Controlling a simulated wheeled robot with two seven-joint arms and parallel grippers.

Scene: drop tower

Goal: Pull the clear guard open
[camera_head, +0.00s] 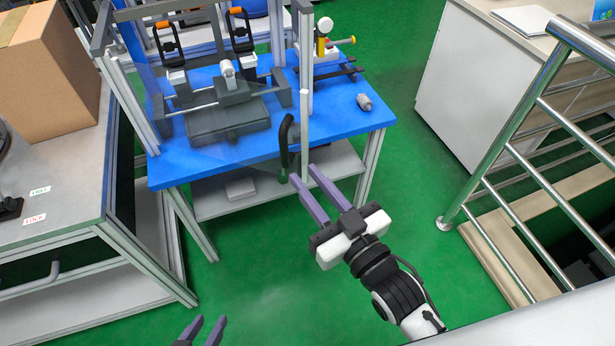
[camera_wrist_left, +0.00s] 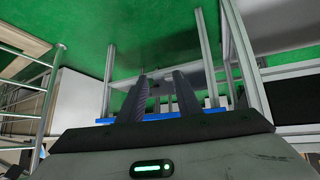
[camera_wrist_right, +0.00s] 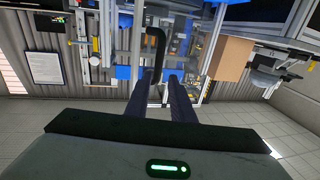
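The clear guard (camera_head: 240,151) is a see-through panel at the front of the blue-topped drop tower bench. Its black curved handle (camera_head: 284,150) stands near the panel's right side. My right gripper (camera_head: 302,172) is open, its fingertips just below and right of the handle's lower end. The handle also shows in the right wrist view (camera_wrist_right: 160,45), just beyond the fingertips; I cannot tell whether they touch. The fingers look empty. My left gripper (camera_head: 208,319) is open and empty, low at the bottom edge of the head view, well away from the guard.
A grey bench (camera_head: 60,195) with a cardboard box (camera_head: 45,75) stands at the left. A metal railing (camera_head: 500,150) and a white cabinet (camera_head: 465,90) are at the right. A small grey part (camera_head: 364,102) lies on the blue top (camera_head: 345,120). Green floor in front is clear.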

